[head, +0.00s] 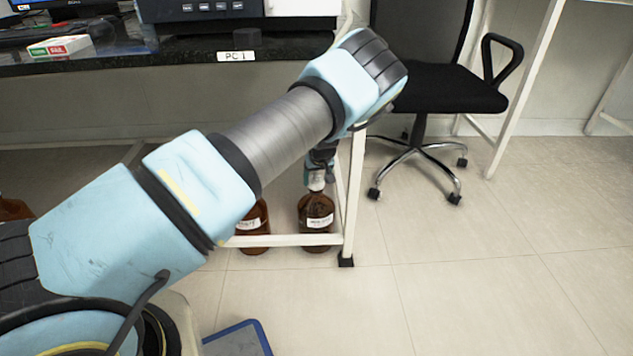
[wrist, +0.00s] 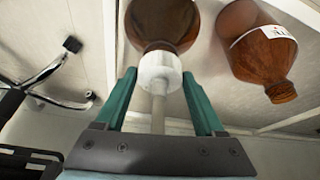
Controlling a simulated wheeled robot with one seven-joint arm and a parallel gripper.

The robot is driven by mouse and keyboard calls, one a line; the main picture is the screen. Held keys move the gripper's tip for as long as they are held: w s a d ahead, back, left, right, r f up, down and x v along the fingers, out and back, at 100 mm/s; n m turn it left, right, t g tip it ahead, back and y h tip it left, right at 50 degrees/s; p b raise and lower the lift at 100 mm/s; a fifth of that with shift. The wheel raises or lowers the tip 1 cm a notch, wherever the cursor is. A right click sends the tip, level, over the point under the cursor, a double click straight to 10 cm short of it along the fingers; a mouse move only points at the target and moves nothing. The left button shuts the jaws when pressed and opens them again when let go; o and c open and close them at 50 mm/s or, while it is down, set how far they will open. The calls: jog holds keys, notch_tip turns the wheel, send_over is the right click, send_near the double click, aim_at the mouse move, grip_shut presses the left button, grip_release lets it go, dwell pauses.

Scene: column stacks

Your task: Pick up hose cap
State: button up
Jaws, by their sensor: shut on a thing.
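The white hose cap (wrist: 160,70), with a pale tube stub (wrist: 158,108) running back from it, is between the teal fingers of my gripper (wrist: 159,80) in the wrist view. My gripper is shut on it. The cap is at the mouth of a brown bottle (wrist: 163,22); I cannot tell whether it is seated or just clear. In the head view the cap (head: 316,181) shows on top of the upright, labelled brown bottle (head: 317,211), below my wrist. My arm hides most of the gripper there.
A second brown bottle (head: 253,228) stands to the left; it shows uncapped in the wrist view (wrist: 264,50). A white bench frame (head: 285,240) runs in front, with its leg close on the right. A black office chair (head: 430,90) stands further right. The floor at front right is clear.

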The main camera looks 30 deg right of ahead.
jog(key=shift+p+v, duration=0.4)
jog(key=shift+v, duration=0.8)
jog(key=s+a+p, duration=0.2)
jog(key=s+a, duration=0.2)
jog(key=s, duration=1.2)
jog(key=shift+s+f, duration=0.15)
jog(key=shift+s, duration=0.15)
